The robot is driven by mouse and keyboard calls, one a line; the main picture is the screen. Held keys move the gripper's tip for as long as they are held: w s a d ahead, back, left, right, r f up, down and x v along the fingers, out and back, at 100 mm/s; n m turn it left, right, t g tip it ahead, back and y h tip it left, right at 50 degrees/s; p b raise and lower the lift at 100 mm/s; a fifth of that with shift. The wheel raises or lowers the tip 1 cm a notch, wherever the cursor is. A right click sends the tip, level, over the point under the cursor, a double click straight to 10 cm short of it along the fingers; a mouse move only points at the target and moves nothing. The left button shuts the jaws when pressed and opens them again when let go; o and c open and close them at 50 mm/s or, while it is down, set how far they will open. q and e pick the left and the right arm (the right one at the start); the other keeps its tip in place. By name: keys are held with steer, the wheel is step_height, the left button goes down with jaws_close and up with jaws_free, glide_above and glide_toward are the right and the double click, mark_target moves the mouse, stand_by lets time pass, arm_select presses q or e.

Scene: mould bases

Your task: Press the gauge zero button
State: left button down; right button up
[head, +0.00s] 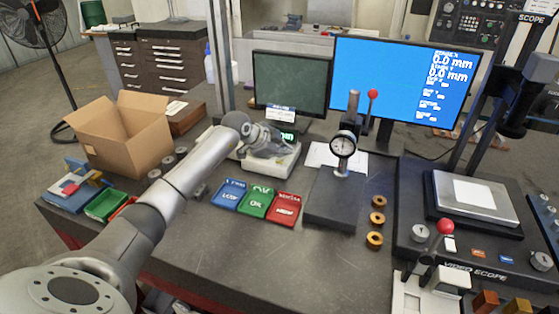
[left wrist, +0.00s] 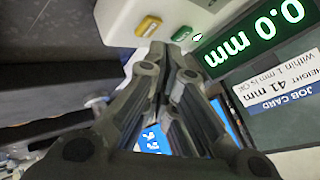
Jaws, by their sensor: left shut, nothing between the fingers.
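The digital gauge has a white base (head: 272,163) on the bench, near the middle of the head view. Its green display (head: 288,136) shows there and reads 0.0 mm in the left wrist view (left wrist: 254,32). In that view its pale body (left wrist: 122,18) carries a yellow button (left wrist: 148,26) and a smaller green button (left wrist: 182,33); their labels are not readable. My left gripper (head: 262,137) is over the gauge. In the left wrist view its fingers (left wrist: 170,58) are shut and empty, with the tips close to the buttons. I cannot tell whether they touch.
Blue (head: 229,195), green (head: 258,203) and red (head: 285,209) trays lie in front of the gauge. A dial indicator (head: 343,146) stands on a dark block to the right. A cardboard box (head: 125,135) is at left. A job card (left wrist: 282,88) reads 41 mm.

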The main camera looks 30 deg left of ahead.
mark_target(282, 163)
arm_select(q)
steer(key=shift+r, duration=0.1)
step_height(282, 163, up, 5)
steer(key=p, duration=0.4)
steer(key=shift+p, duration=0.3)
stand_by(0.5)
